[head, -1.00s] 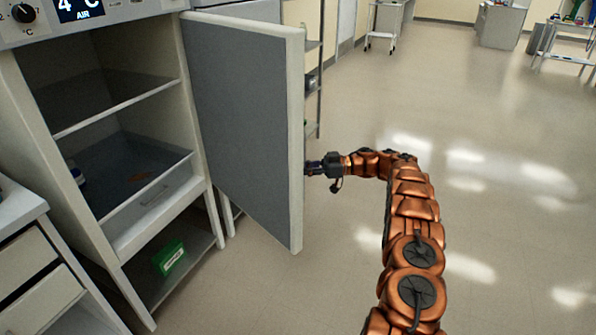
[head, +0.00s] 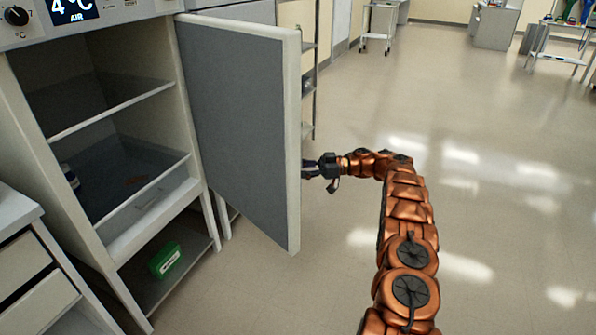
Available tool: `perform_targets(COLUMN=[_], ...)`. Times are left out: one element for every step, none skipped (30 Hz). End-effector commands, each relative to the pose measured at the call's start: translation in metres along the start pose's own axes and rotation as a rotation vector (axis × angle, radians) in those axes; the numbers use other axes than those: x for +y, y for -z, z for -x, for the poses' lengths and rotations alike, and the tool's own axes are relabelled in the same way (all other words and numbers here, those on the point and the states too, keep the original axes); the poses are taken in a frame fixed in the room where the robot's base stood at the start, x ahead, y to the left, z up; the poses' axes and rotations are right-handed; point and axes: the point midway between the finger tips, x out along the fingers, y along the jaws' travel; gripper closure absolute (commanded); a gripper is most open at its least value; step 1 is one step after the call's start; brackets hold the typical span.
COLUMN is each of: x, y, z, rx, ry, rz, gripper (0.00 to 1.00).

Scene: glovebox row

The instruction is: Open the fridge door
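The fridge (head: 108,238) stands at the left with a temperature display at its top. Its door (head: 238,130) is swung wide open to the right, its grey inner face showing. The fingertips are partly hidden by or touching the door edge. The handle is not visible. The fingers look apart, with nothing seen between them.
A white drawer cabinet (head: 30,262) stands at the front left. A wire rack (head: 309,80) is behind the door. A trolley (head: 378,28) and benches stand far back. The floor (head: 470,180) at the right is wide and clear.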

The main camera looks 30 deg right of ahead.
Motion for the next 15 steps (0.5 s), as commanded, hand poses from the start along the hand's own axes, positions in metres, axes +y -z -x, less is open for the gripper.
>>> perform_targets(x=[0.000,0.000,0.000,0.000,0.000,0.000,0.000,0.000,0.000,0.000,0.000,0.000,0.000,0.000,0.000], y=[0.000,0.000,0.000,0.000,0.000,0.000,0.000,0.001,0.003,0.004,0.006,0.010,0.014,0.018,0.024], z=[0.000,0.000,0.000,0.000,0.000,0.000,0.000,0.000,0.000,0.000,0.000,0.000,0.000,0.000,0.000], rx=[0.000,0.000,0.000,0.000,0.000,0.000,0.000,0.000,0.000,0.000,-0.001,-0.001,0.000,0.000,-0.001], ry=[0.000,0.000,0.000,0.000,0.001,0.001,0.001,0.001,0.001,0.001,0.001,0.001,0.001,0.000,0.000], rz=[0.000,0.000,-0.001,-0.001,-0.001,-0.001,-0.001,-0.001,-0.001,-0.001,-0.001,-0.001,-0.001,0.000,0.000], gripper=[0.57,0.57,0.57,0.57,0.57,0.57,0.57,0.57,0.57,0.57,0.57,0.57,0.57,0.57,0.57])
